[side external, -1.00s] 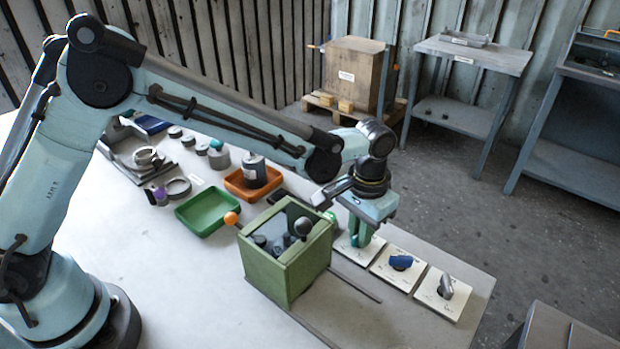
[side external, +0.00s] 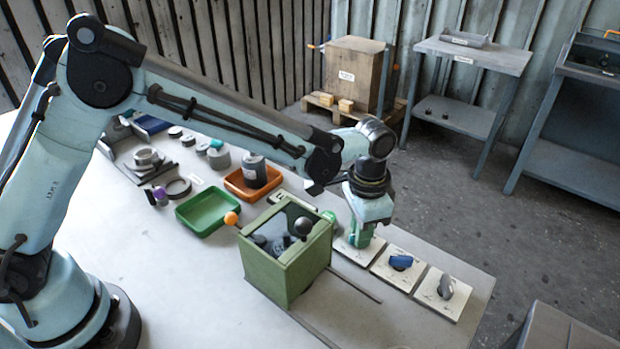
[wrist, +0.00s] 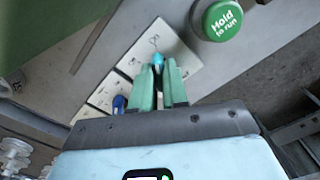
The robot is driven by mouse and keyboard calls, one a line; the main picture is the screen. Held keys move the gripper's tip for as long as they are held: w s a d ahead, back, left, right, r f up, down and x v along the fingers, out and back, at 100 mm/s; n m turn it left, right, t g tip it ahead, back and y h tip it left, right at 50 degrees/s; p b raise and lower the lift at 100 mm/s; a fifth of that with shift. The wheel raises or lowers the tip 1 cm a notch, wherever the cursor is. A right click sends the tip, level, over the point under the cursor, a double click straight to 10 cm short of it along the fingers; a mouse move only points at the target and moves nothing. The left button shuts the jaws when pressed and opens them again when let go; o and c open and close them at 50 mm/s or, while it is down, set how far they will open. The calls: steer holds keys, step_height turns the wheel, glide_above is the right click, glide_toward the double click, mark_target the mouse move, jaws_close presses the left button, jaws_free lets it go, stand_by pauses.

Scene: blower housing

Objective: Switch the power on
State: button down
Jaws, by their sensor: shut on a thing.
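My gripper (side external: 358,240) points down over the left-hand of three pale switch plates (side external: 343,250). In the wrist view, the green fingers (wrist: 160,74) are shut on a teal knob (wrist: 159,61) on its white plate (wrist: 147,40). Only the knob's tip shows between the fingers, and its exact angle is hard to tell. The middle plate carries a blue knob (side external: 401,262), partly seen in the wrist view (wrist: 119,102). The right plate carries a grey knob (side external: 446,287).
Green (side external: 205,222) and orange (side external: 243,190) trays lie farther back. The bench front is clear.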

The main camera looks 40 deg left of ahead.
steer(key=c, duration=1.2)
jaws_free()
steer(key=shift+c, duration=0.2)
steer(key=shift+r, duration=3)
steer(key=shift+a+r, duration=0.25)
steer(key=s+a+r+n+t, duration=0.3)
steer(key=s+a, duration=0.3)
steer(key=a, duration=0.4)
steer(key=s+a+r+n+t, duration=0.3)
steer(key=s+a, duration=0.4)
steer(key=a, duration=0.3)
steer(key=shift+s+a+n+t, duration=0.3)
steer(key=shift+n+t, duration=0.2)
steer(key=shift+t, duration=0.1)
